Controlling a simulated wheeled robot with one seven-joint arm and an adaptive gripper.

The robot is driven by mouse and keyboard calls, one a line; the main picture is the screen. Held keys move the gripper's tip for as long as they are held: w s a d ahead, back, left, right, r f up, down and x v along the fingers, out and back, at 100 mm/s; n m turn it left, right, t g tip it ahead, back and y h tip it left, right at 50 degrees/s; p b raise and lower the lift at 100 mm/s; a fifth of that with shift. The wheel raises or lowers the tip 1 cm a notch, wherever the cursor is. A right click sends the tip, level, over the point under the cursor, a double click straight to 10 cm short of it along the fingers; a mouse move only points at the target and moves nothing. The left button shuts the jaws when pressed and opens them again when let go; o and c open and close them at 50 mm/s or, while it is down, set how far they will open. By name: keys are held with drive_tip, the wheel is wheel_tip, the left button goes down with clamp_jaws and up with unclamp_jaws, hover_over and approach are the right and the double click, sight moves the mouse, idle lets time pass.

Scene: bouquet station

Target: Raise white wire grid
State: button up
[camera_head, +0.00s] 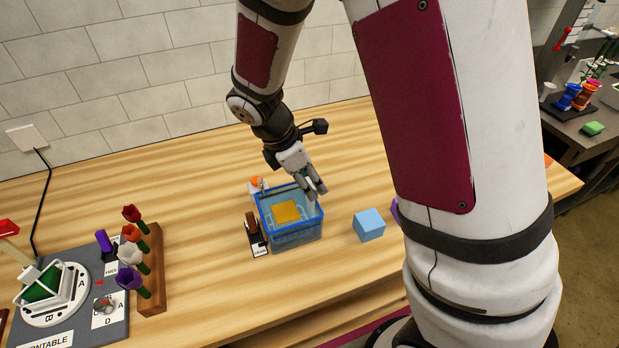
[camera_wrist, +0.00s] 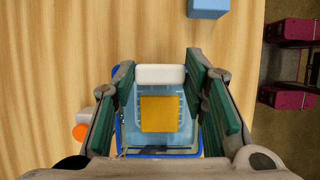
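A blue-rimmed clear tank (camera_head: 297,238) stands on the wooden table and holds blue liquid. It also shows in the wrist view (camera_wrist: 119,140). A yellow block (camera_head: 286,212) lies inside it, seen from above in the wrist view (camera_wrist: 159,114). Thin pale lines of the white wire grid (camera_wrist: 182,104) show beside the block; most of the grid is hidden. A white bar (camera_wrist: 160,74) spans the space between my fingertips; how it joins the grid is not clear. My gripper (camera_head: 314,189) points down at the tank's right side. I cannot tell whether its fingers press on the bar.
A light blue cube (camera_head: 369,226) stands right of the tank. A small card holder (camera_head: 256,236) and an orange round thing (camera_head: 258,182) are close on its left. A wooden rack with several flowers (camera_head: 152,270) and a turntable (camera_head: 50,293) stand farther left.

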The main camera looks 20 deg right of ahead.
wheel_tip(320, 180, up, 7)
drive_tip(key=p, duration=0.2)
drive_tip(key=shift+p, duration=0.4)
clamp_jaws()
drive_tip(key=shift+r, duration=0.4)
drive_tip(key=shift+w+r, duration=0.1)
drive_tip(key=shift+r, duration=0.05)
drive_tip(key=o, duration=1.4)
unclamp_jaws()
drive_tip(key=shift+c, duration=0.2)
drive_tip(key=v, duration=1.2)
